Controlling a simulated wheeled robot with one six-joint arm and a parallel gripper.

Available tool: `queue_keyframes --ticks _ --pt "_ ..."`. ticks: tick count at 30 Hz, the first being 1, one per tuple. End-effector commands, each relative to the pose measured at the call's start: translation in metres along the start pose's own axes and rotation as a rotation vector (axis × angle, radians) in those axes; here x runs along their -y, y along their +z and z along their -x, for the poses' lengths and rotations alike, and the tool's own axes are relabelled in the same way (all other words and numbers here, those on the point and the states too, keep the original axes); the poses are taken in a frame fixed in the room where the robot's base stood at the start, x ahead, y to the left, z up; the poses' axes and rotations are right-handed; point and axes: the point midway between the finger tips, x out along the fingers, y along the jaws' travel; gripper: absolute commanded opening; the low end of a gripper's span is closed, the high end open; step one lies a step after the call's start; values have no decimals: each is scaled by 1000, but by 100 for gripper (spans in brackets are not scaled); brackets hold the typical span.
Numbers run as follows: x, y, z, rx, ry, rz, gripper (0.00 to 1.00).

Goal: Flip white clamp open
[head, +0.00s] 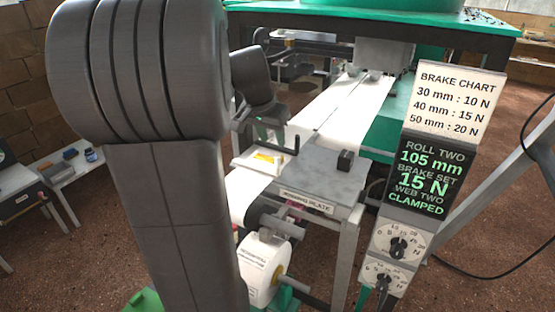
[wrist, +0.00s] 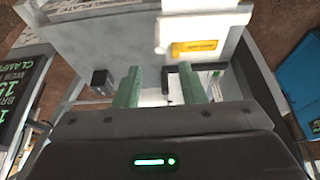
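The white clamp (head: 250,157) lies across the paper web on the left side of the joining plate, with a yellow label on it. A black L-shaped handle (head: 296,146) stands beside it. In the wrist view the white clamp (wrist: 190,27) with its yellow label is beyond my fingertips, and the black handle (wrist: 208,67) is close to the right finger. My gripper (wrist: 160,80) is open, its two green fingers apart with nothing seen held between them. I cannot tell whether the handle touches a finger. In the head view my fingers are not clearly seen.
The joining plate (head: 328,180) carries a small black block (head: 345,160) on its right. A paper roll (head: 265,270) hangs below. A sign (head: 420,180) reads "WEB TWO CLAMPED", with dials under it. A blue box (wrist: 298,85) is at the right in the wrist view.

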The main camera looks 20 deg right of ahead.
Motion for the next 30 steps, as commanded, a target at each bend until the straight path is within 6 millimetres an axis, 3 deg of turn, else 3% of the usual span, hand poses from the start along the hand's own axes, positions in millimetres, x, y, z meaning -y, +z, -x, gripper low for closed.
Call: queue_keyframes --ticks 9,15,21,29,30 --pt "0 1 -70 5 3 0 37" --pt "0 1 -100 3 1 0 37" --pt "0 1 -112 1 0 1 37" --pt "0 0 -113 1 0 1 37" --pt "0 0 -113 1 0 1 31"
